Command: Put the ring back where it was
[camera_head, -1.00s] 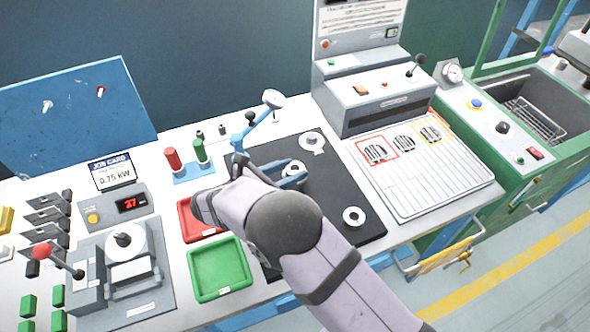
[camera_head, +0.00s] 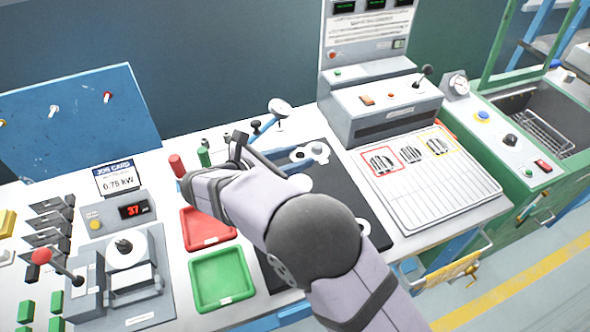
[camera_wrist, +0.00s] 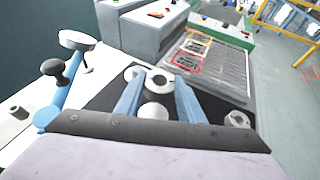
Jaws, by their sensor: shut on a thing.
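A pale metal ring (camera_wrist: 160,78) with a dark hole is gripped between the blue fingertips of my gripper (camera_wrist: 158,84) in the wrist view. In the head view the ring (camera_head: 299,155) appears above the black mat (camera_head: 340,187), and my forearm and wrist hide much of my gripper (camera_head: 290,158). A white disc (camera_wrist: 153,112) shows on the mat below the fingers; it also shows in the head view (camera_head: 298,184). A second ring (camera_wrist: 237,119) lies on the mat at the right, partly covered by my arm in the head view.
A pale round part (camera_head: 320,149) is at the mat's back. A blue lever stand (camera_head: 265,125) is behind the gripper. Red (camera_head: 208,229) and green (camera_head: 222,279) trays lie left of the mat. A slatted panel (camera_head: 440,190) is at right.

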